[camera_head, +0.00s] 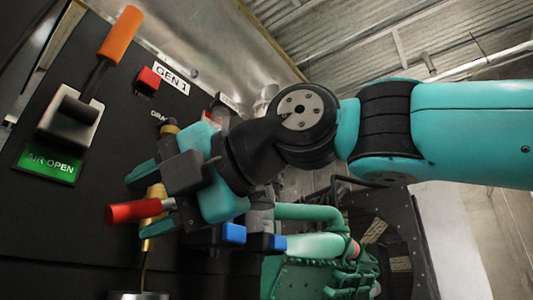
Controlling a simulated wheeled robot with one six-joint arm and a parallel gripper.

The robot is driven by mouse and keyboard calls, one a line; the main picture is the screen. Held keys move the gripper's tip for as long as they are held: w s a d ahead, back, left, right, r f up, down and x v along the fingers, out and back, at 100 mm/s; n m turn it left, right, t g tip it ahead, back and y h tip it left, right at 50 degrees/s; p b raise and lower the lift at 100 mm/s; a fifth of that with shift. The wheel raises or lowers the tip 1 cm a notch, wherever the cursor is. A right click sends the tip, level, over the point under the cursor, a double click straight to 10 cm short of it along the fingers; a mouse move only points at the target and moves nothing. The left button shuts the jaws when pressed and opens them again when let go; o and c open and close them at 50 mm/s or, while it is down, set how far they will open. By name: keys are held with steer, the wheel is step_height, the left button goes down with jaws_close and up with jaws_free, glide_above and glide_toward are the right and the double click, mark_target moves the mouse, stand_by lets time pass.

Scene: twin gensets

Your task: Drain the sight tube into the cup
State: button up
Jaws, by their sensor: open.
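My gripper (143,200) is teal and black and reaches in from the right to the black panel. Its jaws are open, with the brass drain valve (154,200) and its red handle (130,211) at the fingertips. I cannot tell whether a finger touches the handle. A thin brass outlet runs down from the valve. Below it, the rim of a metal cup (138,295) shows at the bottom edge; the rest is out of view. A brass fitting (170,128) shows above the gripper. The sight tube is not clearly seen; my gripper covers that area.
On the panel (60,215) at left are an orange-handled lever (119,35), a green "AIR OPEN" label (48,164), a red button (148,80) and a "GEN 1" label (172,79). Blue-handled valves (233,233) sit below my gripper. A green engine (315,275) stands behind.

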steer(key=v, duration=1.4)
steer(key=shift+d, duration=0.35)
steer(key=shift+s, duration=0.1)
